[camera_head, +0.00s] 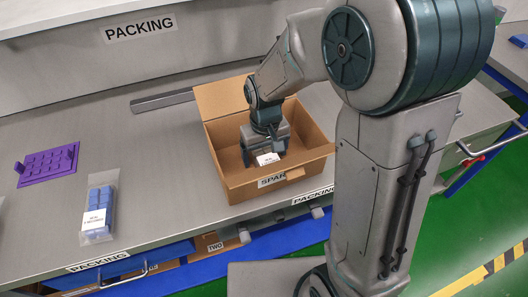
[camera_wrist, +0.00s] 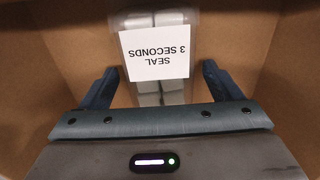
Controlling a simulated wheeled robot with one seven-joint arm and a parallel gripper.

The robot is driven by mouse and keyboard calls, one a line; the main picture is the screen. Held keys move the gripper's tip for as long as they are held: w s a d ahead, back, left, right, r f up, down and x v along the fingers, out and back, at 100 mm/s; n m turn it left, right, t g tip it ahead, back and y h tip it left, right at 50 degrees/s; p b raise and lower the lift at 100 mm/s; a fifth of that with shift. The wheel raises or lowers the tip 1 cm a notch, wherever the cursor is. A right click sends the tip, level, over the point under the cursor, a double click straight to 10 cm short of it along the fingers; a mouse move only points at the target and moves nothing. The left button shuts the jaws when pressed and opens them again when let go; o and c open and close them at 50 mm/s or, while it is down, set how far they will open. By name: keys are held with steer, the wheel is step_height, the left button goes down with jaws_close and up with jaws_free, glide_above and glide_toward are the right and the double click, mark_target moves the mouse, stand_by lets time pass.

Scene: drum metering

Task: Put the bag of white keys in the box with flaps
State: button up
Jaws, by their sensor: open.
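The bag of white keys (camera_wrist: 148,88) lies in the cardboard box, with a white label reading "SEAL 3 SECONDS" across it. In the head view only its pale label (camera_head: 267,159) shows below my gripper. The box with flaps (camera_head: 231,182) stands open on the table, marked "SPAR..." on its front. My gripper (camera_head: 263,150) is down inside the box. In the wrist view its two fingers (camera_wrist: 159,88) are apart, one on each side of the bag, with a gap on both sides. The far end of the bag runs past the fingers.
A clear bag of blue keys (camera_head: 98,210) lies on the table to the left. A purple tray with pegs (camera_head: 48,163) is farther left. A grey metal bar (camera_head: 162,100) lies behind the box. Table between them is clear.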

mark_target(265, 152)
step_height(265, 152, up, 12)
stand_by(0.4)
steer(key=shift+r, duration=0.1)
